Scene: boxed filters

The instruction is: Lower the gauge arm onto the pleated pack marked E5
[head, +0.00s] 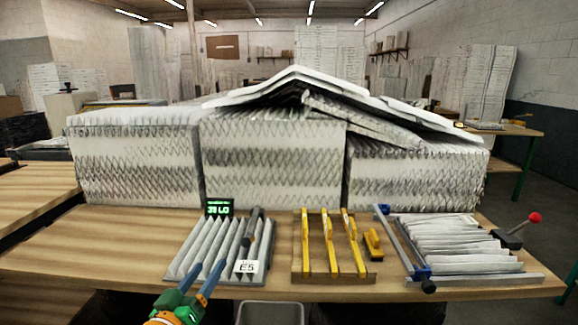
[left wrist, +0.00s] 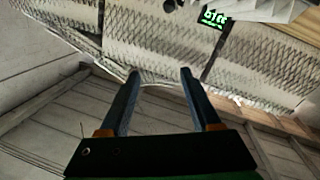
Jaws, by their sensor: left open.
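The pleated pack (head: 205,240) stands in a grey tray at the left of the bench, with a white E5 label (head: 246,267) at its front right. A dark bar that looks like the gauge arm (head: 252,226) is over the pack's right part; I cannot tell whether it touches the pleats. A green-lit display (head: 219,208) stands at the pack's back and also shows in the left wrist view (left wrist: 213,18). My left gripper (head: 208,264) is open and empty, in front of the pack's near edge in the picture. Its two fingers (left wrist: 160,75) are apart. My right gripper is out of view.
Large white pleated blocks (head: 270,160) stand along the bench's back, with a sheet sagging over them. Yellow tools (head: 332,245) lie on a board at the middle. A grey bin (head: 270,312) is below the front edge.

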